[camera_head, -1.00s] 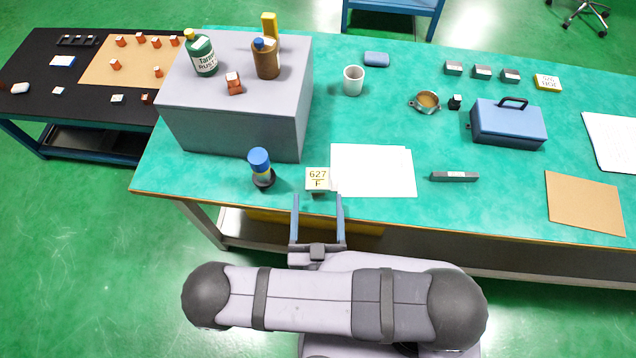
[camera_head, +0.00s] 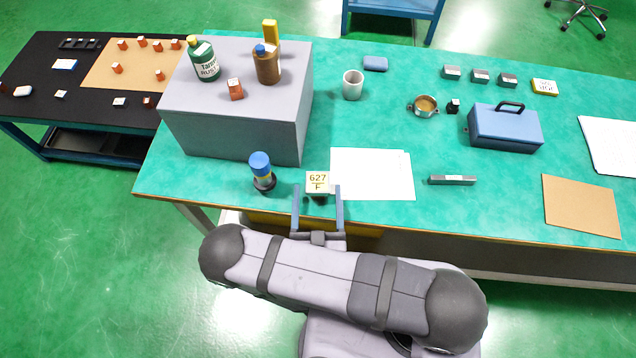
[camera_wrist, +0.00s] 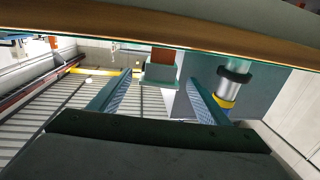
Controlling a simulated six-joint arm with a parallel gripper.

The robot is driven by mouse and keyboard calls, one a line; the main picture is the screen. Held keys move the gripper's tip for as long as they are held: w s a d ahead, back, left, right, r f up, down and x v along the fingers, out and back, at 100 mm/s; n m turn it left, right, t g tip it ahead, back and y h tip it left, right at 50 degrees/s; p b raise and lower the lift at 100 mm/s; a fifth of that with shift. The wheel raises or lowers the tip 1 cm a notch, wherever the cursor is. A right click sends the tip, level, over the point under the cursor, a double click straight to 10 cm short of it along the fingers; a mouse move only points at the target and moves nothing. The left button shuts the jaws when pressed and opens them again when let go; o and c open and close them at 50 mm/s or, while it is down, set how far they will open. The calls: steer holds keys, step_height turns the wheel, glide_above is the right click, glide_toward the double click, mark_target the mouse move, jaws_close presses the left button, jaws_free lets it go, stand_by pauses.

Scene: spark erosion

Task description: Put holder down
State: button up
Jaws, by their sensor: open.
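The holder (camera_head: 318,182), a small block with a pale label reading "627 F", stands at the front edge of the green bench. In the wrist view the holder (camera_wrist: 160,74) shows a pale grey part and an orange part. My gripper (camera_head: 318,188) is open at the bench edge. Its two blue fingers lie to the left and right of the holder in the picture, with a gap on each side. In the wrist view my gripper (camera_wrist: 160,78) has the holder between or just beyond its fingertips; I cannot tell how deep. Its underside is hidden.
A blue-capped cylinder (camera_head: 262,170) stands close to the left of the holder. White sheets (camera_head: 372,174) lie to the right. A large grey box (camera_head: 235,130) stands behind left. A grey bar (camera_head: 452,181) and blue toolbox (camera_head: 506,128) are farther right.

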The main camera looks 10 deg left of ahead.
mark_target(318, 181)
steer(key=shift+w+a+p, duration=0.2)
steer(key=shift+w+p, duration=0.6)
steer(key=shift+w, duration=1.2)
steer(key=shift+r, duration=0.1)
jaws_close()
steer(key=shift+r, duration=0.1)
step_height(318, 181, up, 10)
steer(key=p, duration=0.8)
